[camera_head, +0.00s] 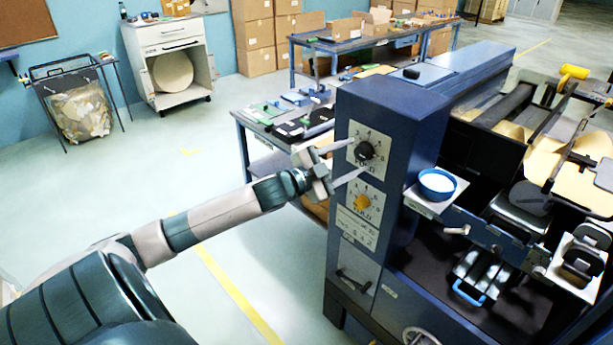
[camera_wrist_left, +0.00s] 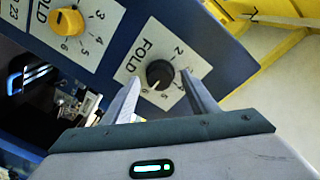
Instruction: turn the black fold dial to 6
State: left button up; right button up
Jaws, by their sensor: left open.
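The black fold dial (camera_head: 365,152) is a round knob on a white plate marked FOLD, high on the front of the blue machine cabinet. It also shows in the left wrist view (camera_wrist_left: 160,74), with numbers around it. A small pale mark on its face points towards the lower left of that view, near a 6; the exact setting is hard to read. My left gripper (camera_head: 357,157) is open, its fingers reaching to either side of the dial. In the left wrist view, the fingers (camera_wrist_left: 160,79) stand apart with the dial between them; I cannot tell whether they touch it.
An orange dial (camera_head: 362,202) sits on a similar plate below. A blue bowl (camera_head: 437,185) of white material stands on a ledge to the right. A workbench (camera_head: 262,127) is behind my arm.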

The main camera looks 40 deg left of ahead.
pick_arm(q)
jog(key=s+a+b, duration=0.3)
jog(key=s, duration=1.2)
jog(key=shift+s+b, duration=0.25)
jog(key=shift+b, duration=0.15)
dwell(0.4)
